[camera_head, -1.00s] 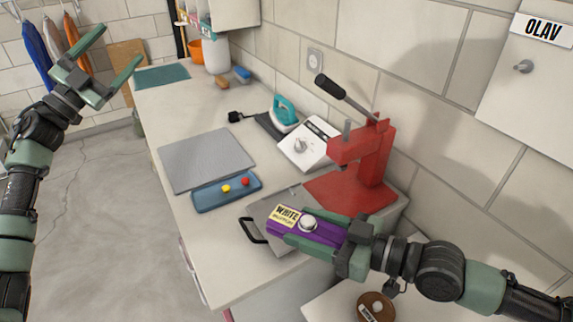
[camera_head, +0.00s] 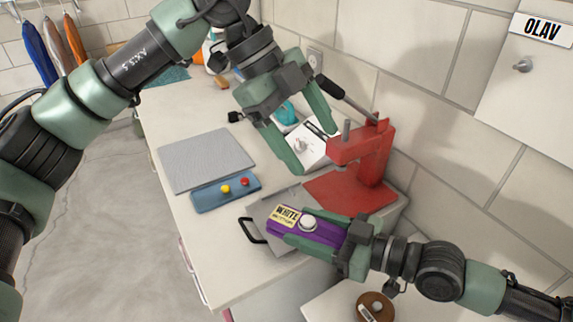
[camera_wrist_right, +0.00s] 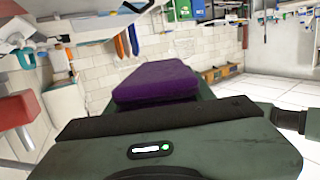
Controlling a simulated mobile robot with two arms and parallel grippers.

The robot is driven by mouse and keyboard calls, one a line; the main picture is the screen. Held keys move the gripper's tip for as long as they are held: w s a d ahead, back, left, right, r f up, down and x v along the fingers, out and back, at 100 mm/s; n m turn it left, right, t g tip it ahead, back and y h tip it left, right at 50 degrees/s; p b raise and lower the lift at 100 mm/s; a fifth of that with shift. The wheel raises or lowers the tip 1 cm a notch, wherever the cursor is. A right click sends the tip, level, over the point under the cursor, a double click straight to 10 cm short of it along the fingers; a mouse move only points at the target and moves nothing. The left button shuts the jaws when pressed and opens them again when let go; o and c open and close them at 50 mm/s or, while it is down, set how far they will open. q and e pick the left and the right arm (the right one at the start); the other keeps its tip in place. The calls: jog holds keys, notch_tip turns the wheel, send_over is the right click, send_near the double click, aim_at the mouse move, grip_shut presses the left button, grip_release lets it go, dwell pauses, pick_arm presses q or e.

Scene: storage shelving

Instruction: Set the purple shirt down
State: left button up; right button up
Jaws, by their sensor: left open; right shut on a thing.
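The folded purple shirt (camera_head: 322,238) is above the grey plate (camera_head: 268,208) with the black handle, at the front of the red press (camera_head: 365,160). A pale label reading "WHITE" and a white round knob-like thing lie over it. My right gripper (camera_head: 310,232) is shut on it, with green fingers along its sides. The shirt (camera_wrist_right: 157,83) also shows as a flat purple slab in the right wrist view. I cannot tell whether it touches the plate. My left gripper (camera_head: 317,150) is open and empty, fingers pointing down in front of the white control box (camera_head: 307,150).
A blue tray (camera_head: 208,198) with a yellow and a red button and a grey mat (camera_head: 207,160) lie left of the plate. A teal iron (camera_head: 287,112) stands behind my left gripper.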

aim_at(286, 217)
pick_arm(q)
jog(key=a+f+y, duration=0.1)
jog(key=f+y, duration=0.1)
jog(key=f, duration=0.3)
jog(key=s+a+f+n+y, duration=0.1)
jog(key=f+y, duration=0.1)
jog(key=f, duration=0.4)
jog(key=s+a+f+n+t+y, duration=0.1)
jog(key=f+y, duration=0.1)
jog(key=f, duration=0.3)
jog(key=shift+a+f, duration=0.2)
jog(key=shift+a, duration=0.05)
jog(key=c, duration=1.5)
pick_arm(e)
jog(key=o, duration=1.5)
